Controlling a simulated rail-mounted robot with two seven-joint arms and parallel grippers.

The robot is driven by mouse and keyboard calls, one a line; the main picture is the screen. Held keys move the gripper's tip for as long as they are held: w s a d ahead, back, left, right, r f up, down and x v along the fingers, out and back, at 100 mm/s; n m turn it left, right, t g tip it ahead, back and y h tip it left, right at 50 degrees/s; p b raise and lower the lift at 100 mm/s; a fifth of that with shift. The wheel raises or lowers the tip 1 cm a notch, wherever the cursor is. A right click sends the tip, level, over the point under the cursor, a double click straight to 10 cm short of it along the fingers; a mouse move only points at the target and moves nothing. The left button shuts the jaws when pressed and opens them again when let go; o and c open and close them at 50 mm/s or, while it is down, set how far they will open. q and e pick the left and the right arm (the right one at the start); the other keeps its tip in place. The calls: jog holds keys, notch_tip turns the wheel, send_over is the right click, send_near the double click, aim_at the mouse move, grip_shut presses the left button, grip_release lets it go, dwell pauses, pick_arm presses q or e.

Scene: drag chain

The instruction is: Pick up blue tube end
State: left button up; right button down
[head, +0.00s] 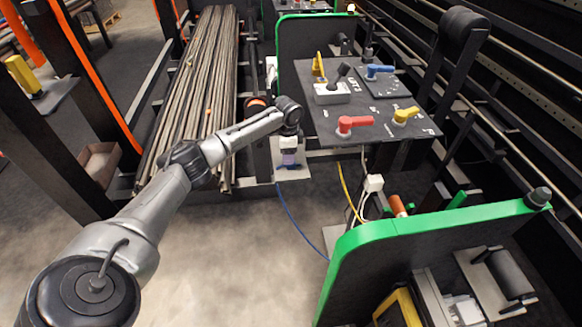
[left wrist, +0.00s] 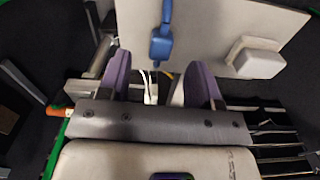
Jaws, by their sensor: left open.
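The blue tube end (left wrist: 160,46) is a small blue block with a blue tube running up from it in the left wrist view. It shows against a pale plate, just past the fingertips and centred between them. My left gripper (left wrist: 160,78) is open, with a purple finger on either side and nothing held. In the head view my left gripper (head: 289,160) points down over the small pale plate (head: 294,176). The blue tube (head: 295,224) runs from there down to the floor. The tube end itself cannot be made out in the head view. My right gripper is not in view.
A grey panel with red (head: 354,123), yellow (head: 405,115) and blue (head: 379,71) handles stands right of the gripper. A bundle of rods (head: 200,85) lies left. A green-edged housing (head: 420,235) is at front right. A white block (left wrist: 258,58) sits on the plate.

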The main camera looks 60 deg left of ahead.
pick_arm(q)
jog(key=shift+a+f+b, duration=0.15)
jog(key=shift+f+b, duration=0.95)
jog(key=shift+f, duration=1.15)
jog(key=shift+s+f, duration=0.1)
jog(key=shift+f, duration=0.4)
jog(key=shift+r, duration=0.1)
jog(key=c, duration=1)
notch_tip(320, 180, up, 9)
jog(key=p, duration=0.3)
jog(key=shift+r, duration=0.5)
